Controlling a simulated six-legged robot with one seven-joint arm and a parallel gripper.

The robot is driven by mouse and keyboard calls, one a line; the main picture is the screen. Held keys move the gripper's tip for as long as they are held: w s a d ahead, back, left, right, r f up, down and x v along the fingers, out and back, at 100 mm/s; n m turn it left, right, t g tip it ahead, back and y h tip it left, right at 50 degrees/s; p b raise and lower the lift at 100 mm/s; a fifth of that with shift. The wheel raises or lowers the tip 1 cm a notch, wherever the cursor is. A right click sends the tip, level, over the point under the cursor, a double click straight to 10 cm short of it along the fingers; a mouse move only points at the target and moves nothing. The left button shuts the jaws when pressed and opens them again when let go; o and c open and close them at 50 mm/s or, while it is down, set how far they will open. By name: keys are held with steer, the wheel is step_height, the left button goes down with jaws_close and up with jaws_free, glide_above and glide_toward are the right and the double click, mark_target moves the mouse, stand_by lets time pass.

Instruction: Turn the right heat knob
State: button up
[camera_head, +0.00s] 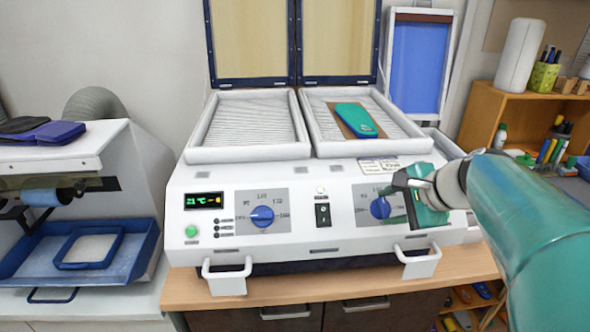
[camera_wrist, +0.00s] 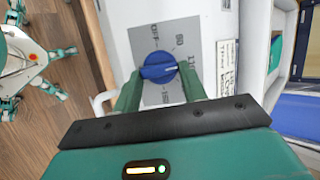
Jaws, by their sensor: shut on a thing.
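The right heat knob (camera_head: 380,207) is a blue round dial on a grey scale plate, on the front panel of the white heating machine (camera_head: 330,238). My gripper (camera_head: 400,207) reaches it from the right and partly covers its plate. In the wrist view the knob (camera_wrist: 158,68) sits between the two green fingers of my gripper (camera_wrist: 160,80), which are shut on its sides. The white pointer line on the knob shows in the wrist view.
The left heat knob (camera_head: 262,216), a lit display (camera_head: 203,201), a green button (camera_head: 191,231) and a black switch (camera_head: 323,214) share the panel. Two white handles (camera_head: 420,262) stick out below. A teal insole (camera_head: 355,120) lies on a brown board in the right tray (camera_head: 318,139).

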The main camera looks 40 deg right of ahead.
steer(key=shift+m, duration=0.3)
steer(key=o, duration=1)
steer(key=shift+s+r, duration=0.1)
steer(key=v, duration=1.3)
steer(key=shift+s+r, duration=0.15)
steer(key=shift+s, duration=0.2)
steer(key=shift+a, duration=0.1)
